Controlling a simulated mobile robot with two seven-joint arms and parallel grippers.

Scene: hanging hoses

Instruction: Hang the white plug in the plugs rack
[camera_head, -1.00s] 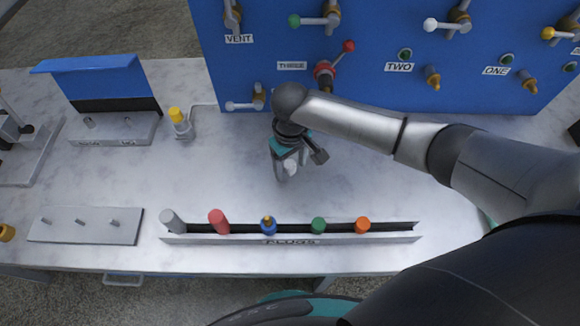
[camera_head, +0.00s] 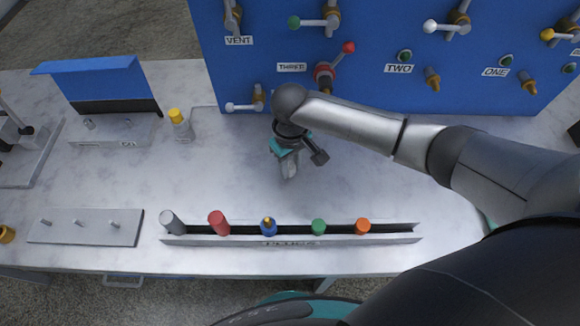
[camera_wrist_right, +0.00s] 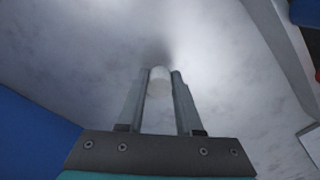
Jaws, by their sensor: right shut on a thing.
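My right gripper (camera_head: 289,172) is over the middle of the marble table, between the blue panel and the plugs rack. In the right wrist view its two fingers (camera_wrist_right: 160,90) are closed on the white plug (camera_wrist_right: 158,80), which sits between the fingertips. In the head view the fingers mostly hide the plug. The plugs rack (camera_head: 290,240) is a long grey slotted strip along the front of the table. It holds a grey plug (camera_head: 173,221), a red plug (camera_head: 219,222), a blue plug (camera_head: 268,226), a green plug (camera_head: 319,226) and an orange plug (camera_head: 362,226). My left gripper is not visible.
The blue panel (camera_head: 370,80) with valves and handles stands behind the gripper. A grey plate with pegs (camera_head: 85,228) lies left of the rack. The marble between gripper and rack is clear.

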